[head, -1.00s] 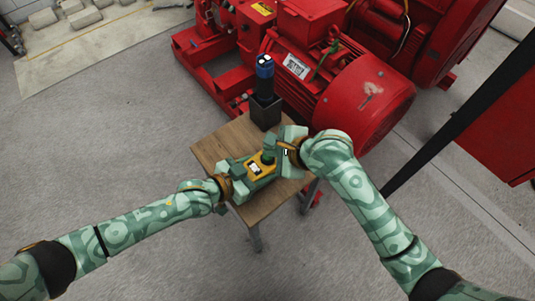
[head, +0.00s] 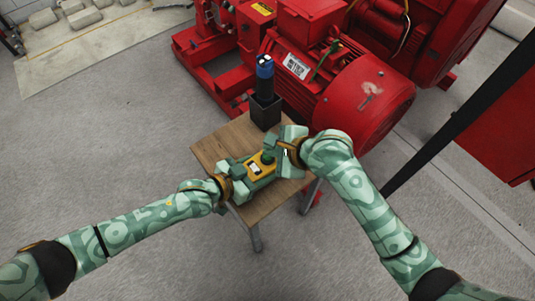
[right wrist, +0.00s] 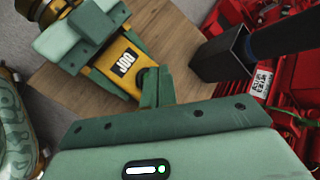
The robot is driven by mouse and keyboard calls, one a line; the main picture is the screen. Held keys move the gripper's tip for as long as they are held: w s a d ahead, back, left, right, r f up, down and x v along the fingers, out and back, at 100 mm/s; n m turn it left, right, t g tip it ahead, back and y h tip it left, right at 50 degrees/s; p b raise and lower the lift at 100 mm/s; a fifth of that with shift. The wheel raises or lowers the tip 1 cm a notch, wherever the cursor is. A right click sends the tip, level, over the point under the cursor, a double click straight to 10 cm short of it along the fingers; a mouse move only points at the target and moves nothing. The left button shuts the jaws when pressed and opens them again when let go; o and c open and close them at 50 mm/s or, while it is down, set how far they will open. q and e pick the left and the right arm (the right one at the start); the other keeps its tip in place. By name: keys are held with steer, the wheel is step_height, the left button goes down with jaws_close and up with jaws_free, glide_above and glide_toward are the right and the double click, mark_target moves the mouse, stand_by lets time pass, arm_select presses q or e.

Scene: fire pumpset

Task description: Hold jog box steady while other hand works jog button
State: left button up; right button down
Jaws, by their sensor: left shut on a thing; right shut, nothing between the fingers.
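The yellow jog box (head: 262,163) is above the small wooden table, with a black label reading JOG (right wrist: 125,63) in the right wrist view. My left gripper (head: 248,171) is shut on the jog box, its green fingers on either side of it; it also shows at upper left in the right wrist view (right wrist: 78,35). My right gripper (head: 271,153) is shut and empty. Its fingertips (right wrist: 153,80) are at the end of the box beyond the label, over a dark round part there. They mostly hide that part, so whether they touch or press the button cannot be told.
The wooden table (head: 217,147) stands beside a red motor (head: 365,100) and pumpset. A dark square holder (head: 266,112) at the table's back carries an upright black tool with a blue top (head: 265,72). A dark slanted post (head: 460,120) is at right.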

steer(key=shift+f, duration=0.1)
steer(key=shift+f, duration=0.3)
steer(key=shift+f, duration=0.5)
stand_by(1.9)
stand_by(2.6)
steer(key=shift+r, duration=0.95)
step_height(320, 180, up, 5)
stand_by(0.6)
